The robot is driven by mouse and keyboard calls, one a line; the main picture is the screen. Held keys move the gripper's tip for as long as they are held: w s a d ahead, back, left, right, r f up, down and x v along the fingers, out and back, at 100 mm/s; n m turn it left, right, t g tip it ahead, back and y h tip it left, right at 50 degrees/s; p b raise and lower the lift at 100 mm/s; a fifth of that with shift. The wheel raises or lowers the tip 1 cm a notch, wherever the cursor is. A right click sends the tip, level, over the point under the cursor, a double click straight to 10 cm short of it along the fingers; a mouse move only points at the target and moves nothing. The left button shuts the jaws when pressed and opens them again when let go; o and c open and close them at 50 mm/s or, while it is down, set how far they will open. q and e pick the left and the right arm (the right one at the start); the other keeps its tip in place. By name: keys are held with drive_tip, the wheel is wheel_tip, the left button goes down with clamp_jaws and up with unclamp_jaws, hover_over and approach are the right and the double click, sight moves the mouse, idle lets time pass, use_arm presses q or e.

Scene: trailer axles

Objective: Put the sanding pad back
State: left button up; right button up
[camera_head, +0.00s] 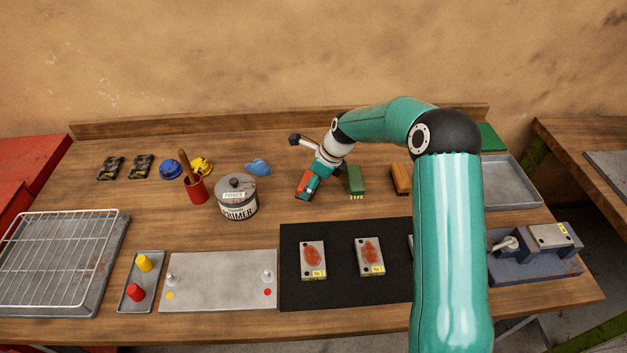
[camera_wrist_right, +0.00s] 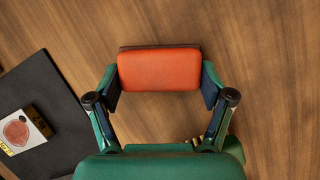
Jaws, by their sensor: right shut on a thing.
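My right gripper (camera_head: 309,185) is shut on an orange-red sanding pad (camera_head: 303,184). The pad also shows in the right wrist view (camera_wrist_right: 158,70), level between the two fingers, with a dark brown edge along its far side. The gripper is over bare wood, left of a green block (camera_head: 355,180) and behind the black mat. I cannot tell whether the pad touches the table. An orange-brown block (camera_head: 401,178) stands further right, partly beside my arm. My left gripper is not in view.
A primer tin (camera_head: 237,198), a blue cloth-like item (camera_head: 257,167) and a red cup (camera_head: 196,190) stand to the left. The black mat (camera_head: 340,285) bears metal plates with reddish patches. A metal tray (camera_head: 515,182) and a blue fixture (camera_head: 535,267) are at the right.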

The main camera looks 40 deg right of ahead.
drive_tip(key=o, duration=1)
drive_tip(key=b+v, duration=0.1)
drive_tip(key=v, duration=1.1)
drive_tip(key=shift+b, duration=0.3)
